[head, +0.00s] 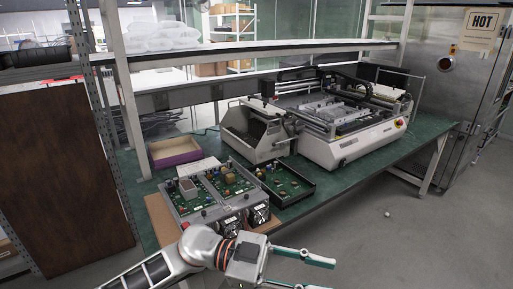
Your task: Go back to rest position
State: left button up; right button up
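My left arm comes in from the bottom left. Its gripper (328,276) points right, with its two green-tipped fingers spread apart and nothing between them. The lower finger is partly cut off by the bottom edge of the picture. The gripper is in front of the green workbench (340,190), over the grey floor. My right gripper does not show.
On the bench are a fixture with circuit boards (222,192), a black tray with a board (284,182), a purple-sided box (174,151) and a large machine (350,138). A brown panel (62,170) stands left. Floor (440,235) at right is mostly clear.

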pick_arm(q)
jog(key=w+a+f+n+t+y, duration=0.1)
jog(key=w+a+f+n+t, duration=0.2)
jog(key=w+a+n+t, duration=0.5)
jog(key=w+a+f+n+t+y, duration=0.1)
jog(key=w+a+f+n+t, duration=0.15)
jog(key=n+t, duration=0.6)
jog(key=s+a+f+n+t+y, duration=0.1)
jog(key=s+a+f+y, duration=0.1)
jog(key=a+f+y, duration=0.45)
jog(key=s+a+f+n+t+y, duration=0.25)
jog(key=a+f, duration=0.45)
jog(key=f, duration=0.4)
jog(key=s+a+f+g+y, duration=0.3)
jog(key=s+a+f, duration=0.5)
jog(key=s+f, duration=0.3)
jog(key=shift+s+f+g+y, duration=0.3)
jog(key=shift+f+g, duration=0.15)
jog(key=shift+g, duration=0.35)
jog(key=shift+w, duration=0.1)
